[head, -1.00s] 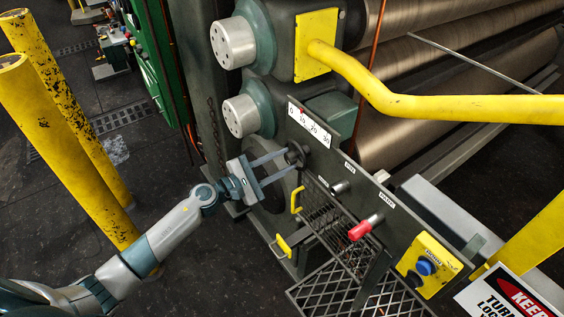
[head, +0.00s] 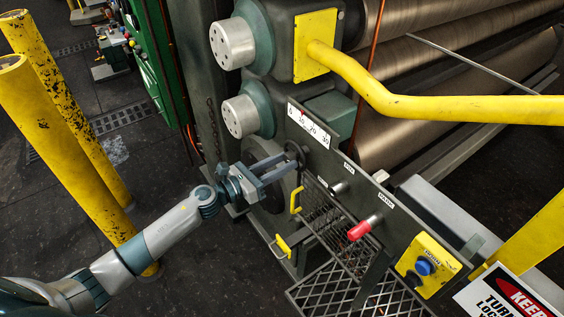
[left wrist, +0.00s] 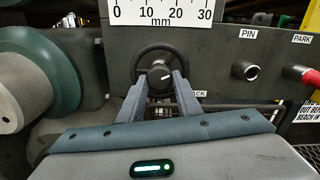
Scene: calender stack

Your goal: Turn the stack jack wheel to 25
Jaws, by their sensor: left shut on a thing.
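The stack jack wheel (head: 294,153) is a small dark handwheel on the grey panel below the white mm scale (head: 314,126), marked 0 to 30. A small red mark shows near the scale's upper left part, but its exact reading is too small to tell. In the left wrist view the wheel (left wrist: 158,55) is face-on, with its hub between my fingers and the scale (left wrist: 160,13) cut off at the top. My left gripper (head: 283,162) reaches in from the left, shut on the wheel, with its fingertips (left wrist: 160,80) at either side of the hub. My right gripper is out of view.
The pin knob (head: 340,187) and red park handle (head: 365,227) sit along the panel to the right. A yellow box with a blue button (head: 425,267) is at its lower end. A yellow rail (head: 430,106) crosses above, and yellow posts (head: 60,140) stand left.

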